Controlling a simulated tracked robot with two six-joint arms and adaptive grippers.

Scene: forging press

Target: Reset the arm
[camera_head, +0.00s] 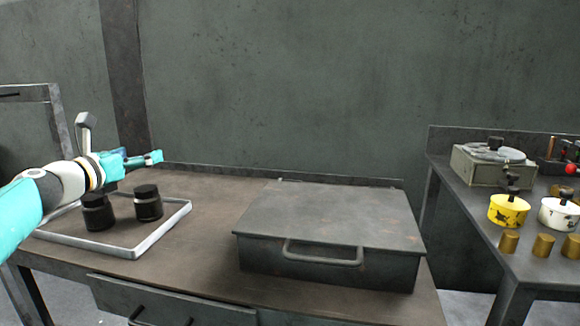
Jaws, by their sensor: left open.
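My left arm comes in from the left edge, white and cyan. My left gripper (150,159) is open and empty, pointing right above the back of the left tray (140,247). Two black cylindrical jars (97,212) (148,203) stand upright inside this white-rimmed tray, below the gripper and apart from it. The arm hides part of the tray's back left side. My right gripper is not in view.
A closed grey metal box (330,217) with a front handle sits on the brown workbench (205,240). A right-hand table holds a grey device (490,165), a yellow pot (508,210), a white pot (558,213) and several brass cylinders (543,245). The bench between tray and box is clear.

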